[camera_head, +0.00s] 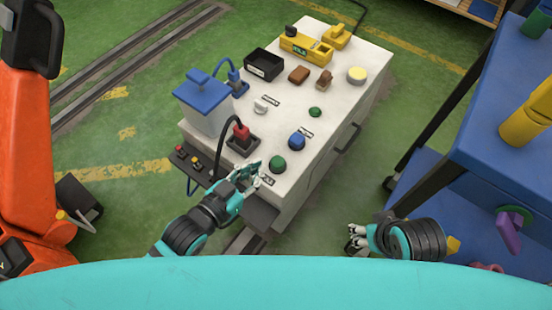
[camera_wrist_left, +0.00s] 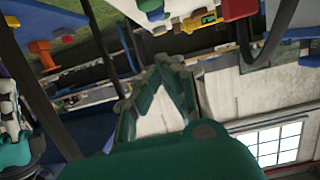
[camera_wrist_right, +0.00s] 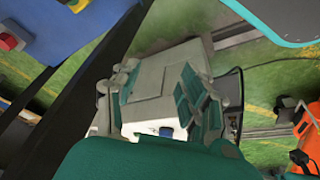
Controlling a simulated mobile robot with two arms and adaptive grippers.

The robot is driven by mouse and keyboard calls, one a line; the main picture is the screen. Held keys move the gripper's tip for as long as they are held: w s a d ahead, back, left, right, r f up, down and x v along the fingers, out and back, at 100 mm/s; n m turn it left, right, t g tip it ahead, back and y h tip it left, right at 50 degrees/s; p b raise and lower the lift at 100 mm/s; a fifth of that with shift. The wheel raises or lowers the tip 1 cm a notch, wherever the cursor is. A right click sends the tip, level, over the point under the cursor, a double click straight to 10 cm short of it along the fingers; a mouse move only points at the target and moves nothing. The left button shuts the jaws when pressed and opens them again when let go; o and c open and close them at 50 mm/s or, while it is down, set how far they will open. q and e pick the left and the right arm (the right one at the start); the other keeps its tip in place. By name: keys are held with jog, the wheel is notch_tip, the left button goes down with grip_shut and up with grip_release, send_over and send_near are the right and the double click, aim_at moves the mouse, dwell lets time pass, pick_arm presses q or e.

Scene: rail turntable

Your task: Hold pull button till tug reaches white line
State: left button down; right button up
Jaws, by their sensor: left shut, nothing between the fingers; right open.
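A green button (camera_head: 277,163) and a blue button (camera_head: 297,141) stand near the front edge of the white console (camera_head: 275,125). The small labels beside them are too blurred to read surely, so I cannot tell which is the pull button. My left gripper (camera_head: 255,178) is shut and empty, just left of and in front of the green button; I cannot tell whether it touches it. Its fingers also show in the left wrist view (camera_wrist_left: 170,90). My right gripper (camera_head: 356,240) is open and empty, off the console's right side. I cannot make out a tug or white line.
Black, brown and yellow items fill the console's back. Rails (camera_head: 130,70) cross the green floor. A blue cart (camera_head: 500,130) stands right.

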pick_arm(q)
jog(key=b, duration=0.2)
send_over(276, 166)
notch_tip(276, 166, down, 2)
jog(key=shift+d+f, duration=0.1)
notch_tip(276, 166, down, 4)
jog(key=shift+r+b, duration=0.2)
jog(key=shift+b, duration=0.7)
jog(key=shift+f, duration=0.1)
pick_arm(e)
jog(key=w+a+r+t+y, duration=0.1)
jog(key=w+a+r+t, duration=0.1)
jog(key=w+r+t, duration=0.3)
jog(key=w+a+r+t+y, duration=0.1)
jog(key=w+a+r+t, duration=0.2)
jog(key=w, duration=0.7)
notch_tip(276, 166, up, 2)
jog(key=t, duration=0.2)
jog(key=shift+a+r+n+t+y, duration=0.15)
jog(key=shift+a+n+t+y, duration=0.15)
jog(key=shift+y, duration=0.1)
